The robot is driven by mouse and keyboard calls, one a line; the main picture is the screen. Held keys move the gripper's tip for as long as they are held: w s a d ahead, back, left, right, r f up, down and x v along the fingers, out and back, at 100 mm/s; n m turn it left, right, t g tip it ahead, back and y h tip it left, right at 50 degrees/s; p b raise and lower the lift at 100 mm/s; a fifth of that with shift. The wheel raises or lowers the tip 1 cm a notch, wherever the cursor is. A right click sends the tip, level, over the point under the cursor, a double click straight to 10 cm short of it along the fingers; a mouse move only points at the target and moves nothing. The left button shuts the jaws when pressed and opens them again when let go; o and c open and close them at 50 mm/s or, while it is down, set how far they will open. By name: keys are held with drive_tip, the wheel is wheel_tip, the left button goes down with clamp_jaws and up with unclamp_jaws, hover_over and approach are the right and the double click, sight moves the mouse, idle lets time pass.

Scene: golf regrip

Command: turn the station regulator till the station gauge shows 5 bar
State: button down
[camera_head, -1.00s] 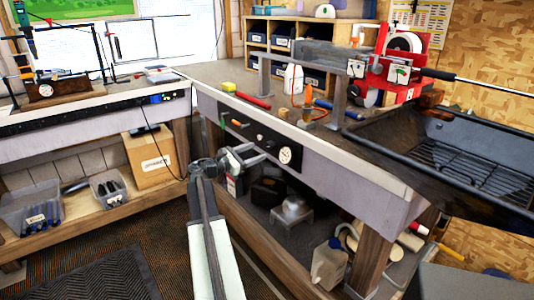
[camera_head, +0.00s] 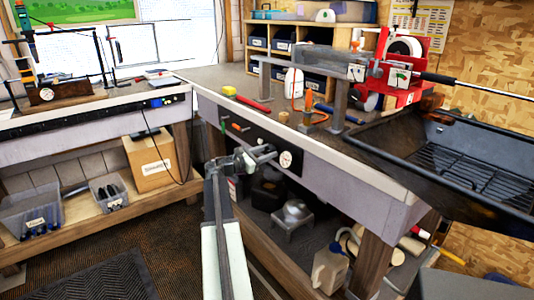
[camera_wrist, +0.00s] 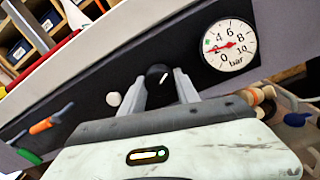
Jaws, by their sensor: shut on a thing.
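The station gauge (camera_wrist: 229,45) is a round white dial marked in bar on the dark panel. Its red needle points left, near the 2 mark. The gauge also shows in the head view (camera_head: 286,159), just right of my gripper (camera_head: 257,156). The station regulator, a black knob with a white line (camera_wrist: 158,75), sits left of the gauge in the wrist view. My gripper (camera_wrist: 160,82) is shut on this knob, one finger on each side. In the head view the knob is too small and covered to make out.
A white button (camera_wrist: 113,99), an orange handle (camera_wrist: 43,125) and a green one (camera_wrist: 28,156) lie left along the panel (camera_wrist: 80,110). The bench edge (camera_head: 300,140) overhangs above. A shelf with a metal stand (camera_head: 292,217) is below. A dark tray (camera_head: 450,165) is at right.

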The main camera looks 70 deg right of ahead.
drive_tip(key=shift+w+m, duration=0.1)
drive_tip(key=shift+m, duration=0.3)
drive_tip(key=m, duration=0.3)
drive_tip(key=shift+m, duration=0.3)
drive_tip(key=m, duration=0.4)
drive_tip(key=shift+r+m, duration=0.1)
drive_tip(key=shift+m, duration=0.2)
drive_tip(key=m, duration=0.4)
drive_tip(key=shift+w+d+m, duration=0.1)
drive_tip(key=shift+m, duration=0.2)
drive_tip(key=shift+r+m, duration=0.1)
drive_tip(key=shift+m, duration=2.2)
drive_tip(key=shift+g, duration=0.4)
drive_tip(key=c, duration=0.9)
unclamp_jaws()
